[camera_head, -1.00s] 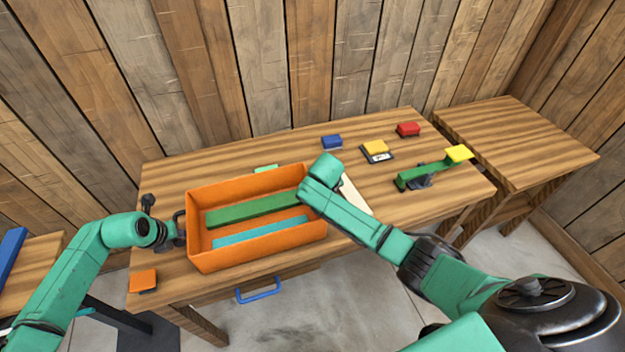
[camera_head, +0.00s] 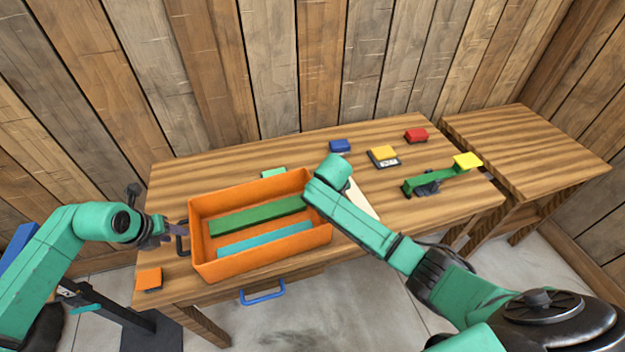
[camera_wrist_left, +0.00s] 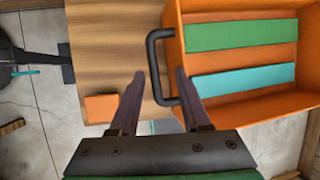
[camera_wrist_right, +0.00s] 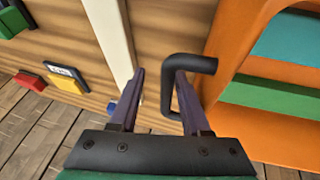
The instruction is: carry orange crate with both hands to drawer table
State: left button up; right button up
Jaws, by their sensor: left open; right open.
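The orange crate (camera_head: 262,256) rests on the wooden table (camera_head: 225,176) that has a blue drawer handle (camera_head: 262,292) on its front. The crate holds a green bar (camera_head: 257,215) and a teal bar (camera_head: 265,239). My left gripper (camera_wrist_left: 158,78) is open at the crate's black left handle (camera_wrist_left: 159,72), whose bar shows between the fingertips. My right gripper (camera_wrist_right: 160,71) is open at the black right handle (camera_wrist_right: 188,63), whose bar also shows between the fingers. In the head view my right forearm hides the right gripper and right handle.
Blue (camera_head: 340,146), yellow (camera_head: 382,153) and red (camera_head: 416,135) blocks sit at the back. A green lever piece with a yellow end (camera_head: 467,161) stands at right. An orange block (camera_head: 149,279) lies front left. A bare side table (camera_head: 525,145) adjoins at right.

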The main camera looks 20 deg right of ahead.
pick_arm(q)
jog(key=shift+a, duration=0.1)
pick_arm(e)
jog(key=v, duration=1)
jog(key=shift+s+a, duration=0.1)
jog(key=shift+a, duration=0.1)
